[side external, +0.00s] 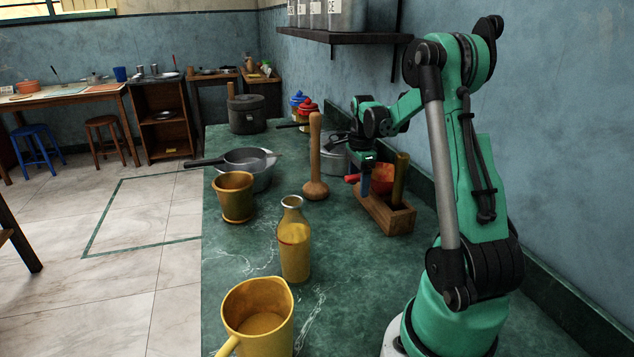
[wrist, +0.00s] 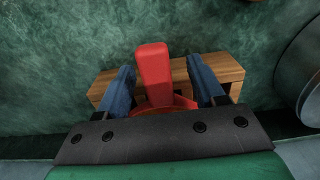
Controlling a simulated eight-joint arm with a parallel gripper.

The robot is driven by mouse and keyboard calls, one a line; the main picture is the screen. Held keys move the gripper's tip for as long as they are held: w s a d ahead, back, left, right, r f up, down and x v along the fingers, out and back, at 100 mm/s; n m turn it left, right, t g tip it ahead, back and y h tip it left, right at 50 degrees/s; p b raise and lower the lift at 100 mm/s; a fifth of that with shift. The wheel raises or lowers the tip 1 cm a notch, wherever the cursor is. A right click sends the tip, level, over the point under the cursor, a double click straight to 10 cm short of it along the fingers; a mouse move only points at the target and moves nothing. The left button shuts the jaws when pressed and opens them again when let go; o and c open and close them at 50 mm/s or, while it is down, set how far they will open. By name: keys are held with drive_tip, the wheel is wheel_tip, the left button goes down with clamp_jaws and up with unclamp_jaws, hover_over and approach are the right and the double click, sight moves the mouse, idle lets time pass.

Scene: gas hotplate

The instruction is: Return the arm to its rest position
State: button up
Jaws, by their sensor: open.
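My gripper (wrist: 160,85) is open in the wrist view, its two blue fingers apart. A red handle-like piece (wrist: 154,75) stands between the fingers, with gaps on both sides, joined to a rounded red part below. The red thing also shows in the side external view (side external: 382,178), at a wooden box (side external: 384,212) on the green counter. My gripper (side external: 364,187) is there at the box, partly overlapping it. My arm reaches out from its base at the right. Whether the fingers touch the box cannot be told.
On the counter (side external: 350,310) stand a yellow mug (side external: 257,320), a bottle (side external: 294,245), a yellow cup (side external: 234,200), a wooden pestle (side external: 315,165) and pans (side external: 243,160). A metal pot (side external: 337,158) stands behind the box. A shelf (side external: 345,37) hangs on the wall above.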

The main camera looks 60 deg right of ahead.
drive_tip(key=shift+f, duration=0.1)
drive_tip(key=shift+f, duration=0.25)
wheel_tip(320, 180, up, 5)
drive_tip(key=shift+r, duration=0.1)
wheel_tip(320, 180, down, 6)
drive_tip(key=shift+r, duration=0.2)
wheel_tip(320, 180, up, 6)
drive_tip(key=shift+r, duration=0.15)
drive_tip(key=w+a+r+n, duration=0.3)
drive_tip(key=w+a+r, duration=0.7)
drive_tip(key=a+r, duration=0.35)
drive_tip(key=s+a+r+n, duration=0.1)
drive_tip(key=s+a+r, duration=0.1)
drive_tip(key=a+r, duration=0.4)
drive_tip(key=s+a+r+n, duration=0.1)
drive_tip(key=s+a+r, duration=0.2)
drive_tip(key=a, duration=0.6)
wheel_tip(320, 180, up, 3)
drive_tip(key=shift+s+f+n, duration=0.1)
drive_tip(key=shift+s+n, duration=0.15)
drive_tip(key=shift+n, duration=0.15)
